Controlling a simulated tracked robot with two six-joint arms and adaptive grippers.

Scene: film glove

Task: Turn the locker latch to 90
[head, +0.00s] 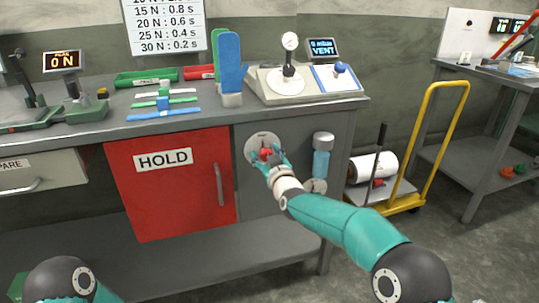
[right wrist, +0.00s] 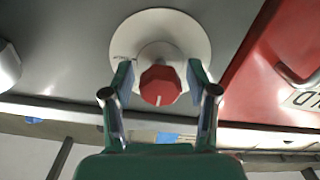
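The latch is a red faceted knob (right wrist: 161,85) on a round white plate (right wrist: 160,38), on the grey front panel beside the red locker door. A white mark on the knob points down in the right wrist view. In the head view the white plate (head: 257,142) is partly hidden by my right gripper (head: 268,158). In the right wrist view my right gripper (right wrist: 160,82) is open, with one finger on each side of the knob and a small gap on both sides. The red locker door (head: 170,185), labelled HOLD, is closed. My left gripper is not in view.
The grey bench (head: 130,127) overhangs above. A yellow cart (head: 425,145) stands at the right.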

